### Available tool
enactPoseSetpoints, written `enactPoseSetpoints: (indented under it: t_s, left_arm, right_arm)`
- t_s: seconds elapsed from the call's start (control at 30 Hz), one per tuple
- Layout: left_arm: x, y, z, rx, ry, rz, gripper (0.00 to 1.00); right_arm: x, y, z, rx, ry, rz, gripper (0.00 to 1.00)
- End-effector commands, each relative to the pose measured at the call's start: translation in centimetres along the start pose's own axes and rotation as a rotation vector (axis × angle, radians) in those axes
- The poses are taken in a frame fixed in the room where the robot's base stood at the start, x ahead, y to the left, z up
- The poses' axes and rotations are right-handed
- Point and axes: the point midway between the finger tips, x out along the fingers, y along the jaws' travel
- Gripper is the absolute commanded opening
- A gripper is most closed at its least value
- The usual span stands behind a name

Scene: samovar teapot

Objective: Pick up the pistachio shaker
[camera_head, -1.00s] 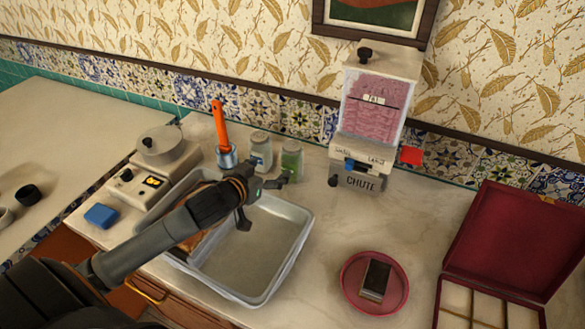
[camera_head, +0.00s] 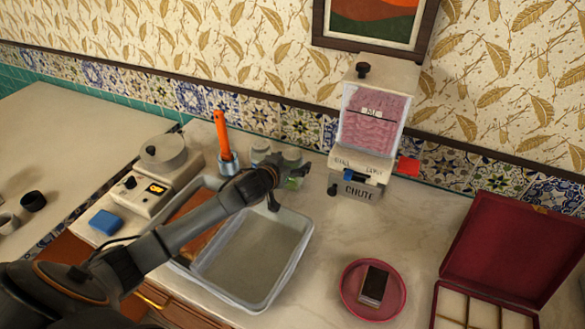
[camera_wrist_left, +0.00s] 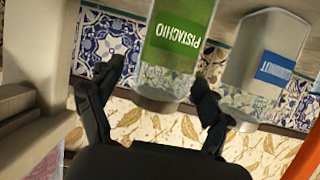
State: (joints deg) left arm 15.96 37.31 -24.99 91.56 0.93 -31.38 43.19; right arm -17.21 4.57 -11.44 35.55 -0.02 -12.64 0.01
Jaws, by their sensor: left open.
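The pistachio shaker (camera_wrist_left: 174,40) has a green label and a clear body, and it appears upside down in the left wrist view. In the head view the shaker (camera_head: 293,156) stands on the counter behind the tray, partly hidden by my left gripper (camera_head: 289,184). My left gripper is open, with one finger on each side of the shaker in the left wrist view (camera_wrist_left: 156,76). I see no closed grip on it. My right gripper is not in view.
A second shaker with a blue label (camera_wrist_left: 265,60) stands close beside it, near one finger. The chute dispenser (camera_head: 370,130) is to the right. A metal tray (camera_head: 250,290) lies below my arm. An orange-handled tool (camera_head: 221,135) stands at left.

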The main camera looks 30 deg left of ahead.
Motion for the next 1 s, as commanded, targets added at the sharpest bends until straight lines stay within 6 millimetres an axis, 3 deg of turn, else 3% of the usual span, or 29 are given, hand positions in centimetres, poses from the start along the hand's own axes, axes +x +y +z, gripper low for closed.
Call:
enactPoseSetpoints:
  t_s: [0.37, 0.7, 1.0]
  left_arm:
    - [0.81, 0.02, 0.05, 0.001, 0.000, 0.000, 0.77]
    - [0.79, 0.01, -0.06, 0.001, 0.002, 0.000, 0.11]
    - [0.70, 0.00, -0.30, 0.001, 0.003, 0.000, 0.11]
  right_arm:
    - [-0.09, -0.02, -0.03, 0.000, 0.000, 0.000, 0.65]
    - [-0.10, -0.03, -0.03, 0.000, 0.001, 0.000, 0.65]
    - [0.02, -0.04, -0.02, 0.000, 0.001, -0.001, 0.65]
